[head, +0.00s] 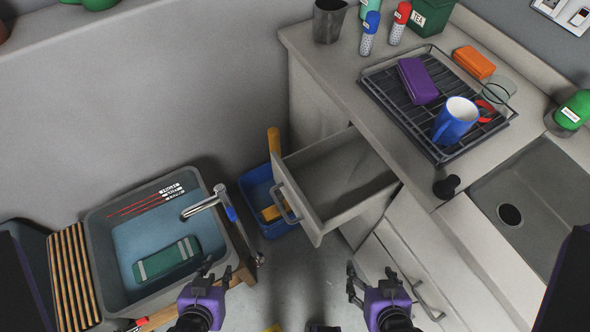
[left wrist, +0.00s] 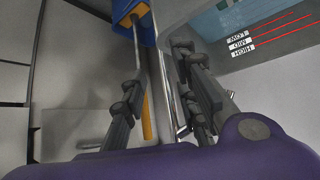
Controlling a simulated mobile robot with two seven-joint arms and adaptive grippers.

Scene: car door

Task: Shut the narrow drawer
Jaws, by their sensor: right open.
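The narrow drawer (head: 335,188) is pulled out of the counter unit in the head view, and its inside looks empty. Its front faces the lower left and carries a grey bar handle (head: 284,204). My left gripper (head: 216,271) is open and empty, low and left of the drawer, close to the grey basin. Its parted fingers also show in the left wrist view (left wrist: 160,85). My right gripper (head: 372,276) is open and empty, below the drawer in the picture and apart from it.
A grey basin (head: 95,230) holding water and a green block stands at left. A blue bucket (head: 258,190) with yellow items stands by the drawer's front. A drying rack (head: 385,95) with a blue mug is on the counter. Another handle (head: 428,300) shows below, near my right gripper.

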